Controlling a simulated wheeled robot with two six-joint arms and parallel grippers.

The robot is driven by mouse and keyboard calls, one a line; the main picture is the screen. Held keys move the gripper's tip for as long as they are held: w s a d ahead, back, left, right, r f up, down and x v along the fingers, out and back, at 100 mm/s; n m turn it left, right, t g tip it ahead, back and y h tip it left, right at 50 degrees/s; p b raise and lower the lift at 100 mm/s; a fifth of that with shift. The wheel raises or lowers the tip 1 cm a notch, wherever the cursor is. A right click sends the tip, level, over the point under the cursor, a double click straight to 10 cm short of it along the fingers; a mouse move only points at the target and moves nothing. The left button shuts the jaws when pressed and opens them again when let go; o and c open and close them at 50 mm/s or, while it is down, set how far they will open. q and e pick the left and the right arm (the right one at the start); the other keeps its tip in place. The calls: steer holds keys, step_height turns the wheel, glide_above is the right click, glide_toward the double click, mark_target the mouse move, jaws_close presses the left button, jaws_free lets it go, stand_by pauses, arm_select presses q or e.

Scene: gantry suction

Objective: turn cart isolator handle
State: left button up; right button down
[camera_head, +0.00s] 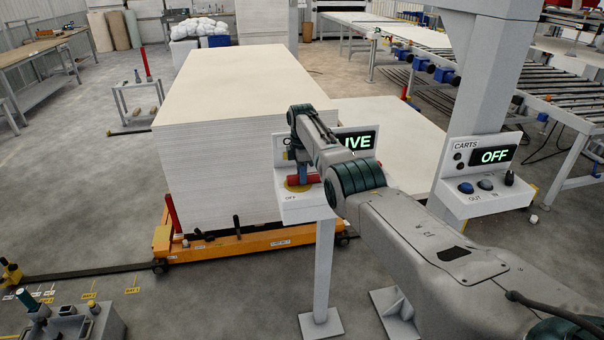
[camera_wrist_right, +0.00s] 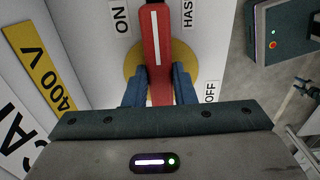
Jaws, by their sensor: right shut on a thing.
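The red isolator handle (camera_wrist_right: 157,40) with a white stripe sits on a yellow disc (camera_wrist_right: 133,72) on a white panel. In the right wrist view it lies between the blue fingers of my right gripper (camera_wrist_right: 160,86), which is shut on it. It points up the picture, with ON to its left and OFF to its lower right. In the head view the handle (camera_head: 303,179) shows red at the white isolator box (camera_head: 310,207), whose display (camera_head: 355,142) reads LIVE, partly covered by my right arm. My left gripper is not in view.
A tall stack of pale boards (camera_head: 215,170) stands on an orange cart (camera_head: 230,243) behind the box. A second console (camera_head: 487,185), labelled CARTS and reading OFF, stands at the right by a grey column (camera_head: 480,80). Floor at the lower left is partly clear.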

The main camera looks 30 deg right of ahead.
steer(key=shift+a, duration=0.1)
steer(key=c, duration=1.2)
jaws_free()
step_height(320, 180, up, 11)
steer(key=b, duration=0.3)
steer(key=shift+f, duration=0.15)
